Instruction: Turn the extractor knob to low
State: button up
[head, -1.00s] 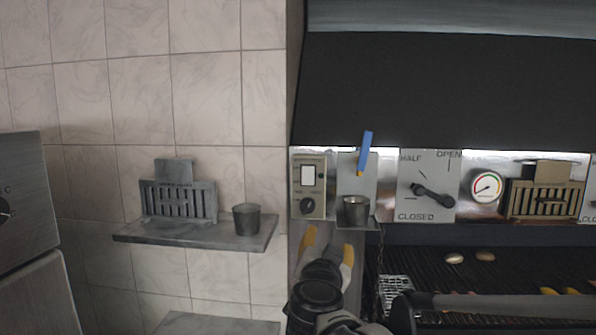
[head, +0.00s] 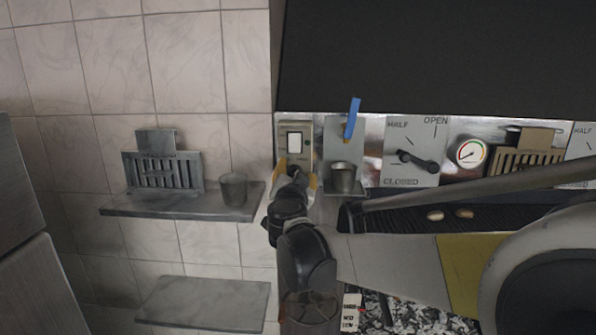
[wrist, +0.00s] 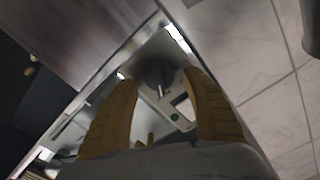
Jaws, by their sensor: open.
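The extractor knob (wrist: 157,72) is dark and round, on a pale control panel (head: 294,126) left of the grill hood. In the wrist view, its white pointer mark faces the panel's white rectangle (wrist: 186,108). In the head view, my gripper hides the knob, while the white rectangle shows above it. My gripper (head: 297,176) is open, its yellow fingers at the lower part of the panel. In the wrist view, the fingers of my gripper (wrist: 160,78) stand either side of the knob. I cannot tell whether they touch it. The setting labels are not readable.
Close right of the panel are a metal cup (head: 343,178) and a blue-handled tool (head: 352,120). Further right are a lever plate (head: 399,135) and a gauge (head: 468,152). On the left, a shelf (head: 150,206) holds another cup (head: 233,189) and a slotted metal holder (head: 163,172).

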jog(key=shift+c, duration=0.4)
jog(key=c, duration=1.1)
